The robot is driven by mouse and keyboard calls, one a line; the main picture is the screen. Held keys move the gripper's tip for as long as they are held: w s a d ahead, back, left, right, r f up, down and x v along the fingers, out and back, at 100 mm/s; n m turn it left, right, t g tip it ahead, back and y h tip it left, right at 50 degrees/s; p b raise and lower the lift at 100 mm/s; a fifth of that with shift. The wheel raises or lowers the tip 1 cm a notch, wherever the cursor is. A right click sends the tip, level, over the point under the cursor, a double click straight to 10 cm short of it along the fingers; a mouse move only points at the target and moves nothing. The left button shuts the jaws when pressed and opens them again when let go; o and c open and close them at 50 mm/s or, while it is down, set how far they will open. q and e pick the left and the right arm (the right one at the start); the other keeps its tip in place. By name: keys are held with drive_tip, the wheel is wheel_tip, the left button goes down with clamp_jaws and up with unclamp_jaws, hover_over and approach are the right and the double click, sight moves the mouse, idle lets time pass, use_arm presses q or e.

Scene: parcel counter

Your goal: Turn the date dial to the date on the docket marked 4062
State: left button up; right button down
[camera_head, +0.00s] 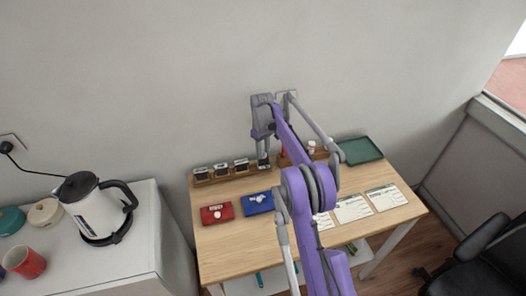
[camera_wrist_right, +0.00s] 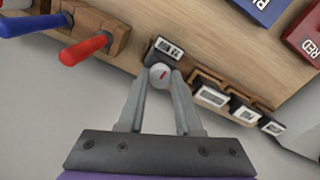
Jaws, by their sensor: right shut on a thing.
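The date dial (camera_wrist_right: 160,75) is a pale round knob with a red mark, set on a dark block with a white printed label (camera_wrist_right: 169,48). The label's print is too small to read surely. My right gripper (camera_wrist_right: 160,83) is shut on the knob, one finger at each side. In the head view, my right gripper (camera_head: 264,151) is at the back of the desk, beside the stamp row. Several white dockets, such as the middle one (camera_head: 352,209) and the right one (camera_head: 386,197), lie at the right; their numbers are unreadable. My arm partly covers the left one. My left gripper is out of view.
Several dark stamps (camera_head: 221,170) stand in wooden holders left of the dial. A red pad (camera_head: 217,213) and a blue pad (camera_head: 257,203) lie in front. Red-handled (camera_wrist_right: 85,49) and blue-handled (camera_wrist_right: 35,24) tools stand beside the dial. A green tray (camera_head: 360,150) lies at the back right.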

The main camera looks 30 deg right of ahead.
sight(263, 153)
drive_tip(key=m, duration=0.6)
drive_tip(key=shift+m, duration=0.4)
idle(1.2)
drive_tip(key=c, duration=0.6)
unclamp_jaws()
wheel_tip(263, 153, up, 11)
drive_tip(key=shift+a+f+p, duration=0.1)
drive_tip(key=shift+p, duration=0.5)
